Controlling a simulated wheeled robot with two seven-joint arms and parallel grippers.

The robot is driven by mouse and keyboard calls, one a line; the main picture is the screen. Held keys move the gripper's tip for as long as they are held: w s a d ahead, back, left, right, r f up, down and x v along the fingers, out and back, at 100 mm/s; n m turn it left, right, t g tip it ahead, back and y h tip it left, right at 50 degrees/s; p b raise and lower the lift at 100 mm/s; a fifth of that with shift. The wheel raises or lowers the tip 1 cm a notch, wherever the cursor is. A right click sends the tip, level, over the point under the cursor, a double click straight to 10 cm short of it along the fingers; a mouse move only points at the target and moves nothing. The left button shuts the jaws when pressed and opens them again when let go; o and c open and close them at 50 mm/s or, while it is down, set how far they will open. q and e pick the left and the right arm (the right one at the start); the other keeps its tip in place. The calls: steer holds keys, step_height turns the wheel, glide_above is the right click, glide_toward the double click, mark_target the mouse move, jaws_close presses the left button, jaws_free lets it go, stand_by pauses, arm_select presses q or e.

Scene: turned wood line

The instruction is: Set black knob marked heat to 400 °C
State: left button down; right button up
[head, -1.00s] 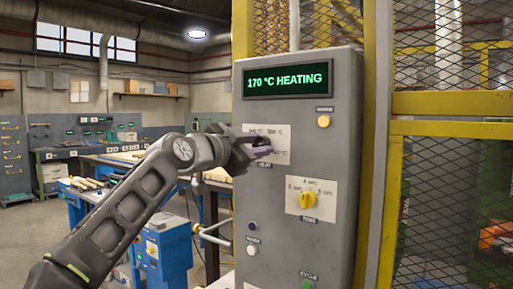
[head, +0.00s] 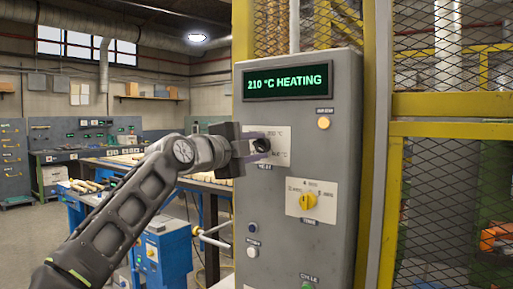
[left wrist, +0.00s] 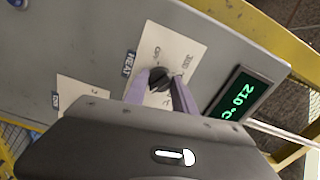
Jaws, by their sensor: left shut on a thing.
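The black heat knob (head: 262,145) sits on a white label plate (head: 283,150) on the grey control panel. It also shows in the left wrist view (left wrist: 158,76), beside the HEAT tag (left wrist: 130,62). My left gripper (head: 258,145) is shut on the knob, with its purple-grey fingers on either side of it. The fingers and gripper body hide part of the knob and its scale, so I cannot tell where it points. The display (head: 289,81) reads 210 °C HEATING. My right gripper is not in view.
Below on the panel are a yellow timer knob (head: 308,201), a blue button (head: 252,228), a white button (head: 252,252) and a green cycle button (head: 308,286). An orange lamp (head: 324,123) is above. A yellow mesh guard (head: 450,104) stands right; a workbench (head: 130,165) stands left.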

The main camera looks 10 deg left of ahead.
arm_select(q)
steer(key=shift+f, duration=0.15)
steer(key=c, duration=1)
jaws_free()
steer(key=shift+s+a+b, duration=0.25)
steer(key=shift+s+b, duration=0.1)
steer(key=shift+s, duration=0.05)
steer(key=b+v, duration=0.3)
steer(key=v, duration=0.4)
steer(key=shift+d, duration=0.15)
